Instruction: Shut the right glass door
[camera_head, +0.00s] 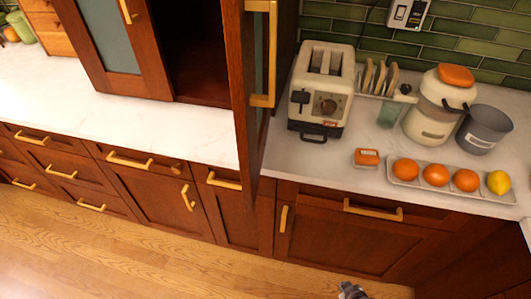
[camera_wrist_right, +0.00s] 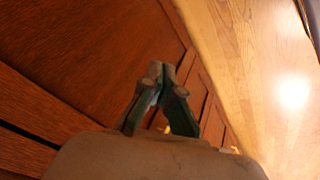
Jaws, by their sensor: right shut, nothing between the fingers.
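The right glass door (camera_head: 243,110) of the wooden wall cabinet stands open, swung out toward me and seen nearly edge-on. Only a narrow strip of its glass shows. Its long brass handle (camera_head: 272,55) is on the face turned to the right. The dark cabinet opening (camera_head: 200,55) shows to the left of it. My right gripper (camera_wrist_right: 167,80) is shut and empty in the right wrist view, in front of brown wood fronts. A small grey part of it (camera_head: 352,291) shows at the bottom edge of the head view, well below the door and apart from it. My left gripper is not in view.
The left glass door (camera_head: 112,35) is shut. A toaster (camera_head: 320,90), a toast rack (camera_head: 380,78), a canister (camera_head: 437,105), a grey pot (camera_head: 484,128) and a tray of fruit (camera_head: 450,190) stand on the right counter. The left counter (camera_head: 120,120) is mostly clear.

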